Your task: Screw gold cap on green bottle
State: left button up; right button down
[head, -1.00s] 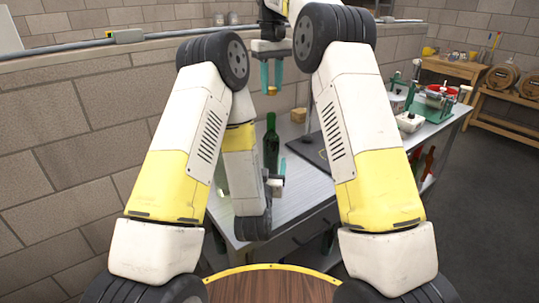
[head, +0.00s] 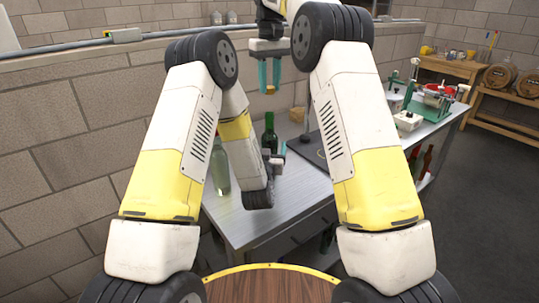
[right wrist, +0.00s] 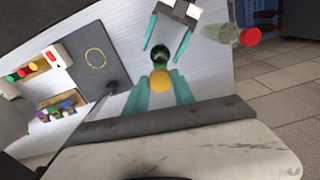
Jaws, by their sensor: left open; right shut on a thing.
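The green bottle (head: 269,137) stands upright on the metal table; in the right wrist view its dark neck (right wrist: 160,52) shows just beyond the cap. My right gripper (head: 270,76) is high above the table, shut on the gold cap (head: 270,91). The cap also shows between its teal fingers in the right wrist view (right wrist: 160,79). My left gripper (head: 277,157) is low at the bottle, open; in the right wrist view its teal fingers lie on either side of the bottle. I cannot tell whether they touch it. My left arm hides the bottle's lower part.
A pale clear bottle (head: 219,168) stands left on the table, close to my left arm. Green equipment (head: 434,101) stands at the far right. The table's front is clear.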

pick_arm(q)
jog(key=shift+w+d, duration=0.1)
jog(key=shift+w, duration=1.05)
jog(key=shift+c, duration=0.5)
grip_shut()
pick_arm(e)
send_over(270, 113)
jog(key=shift+s+f, duration=0.15)
jog(key=shift+f, duration=2.3)
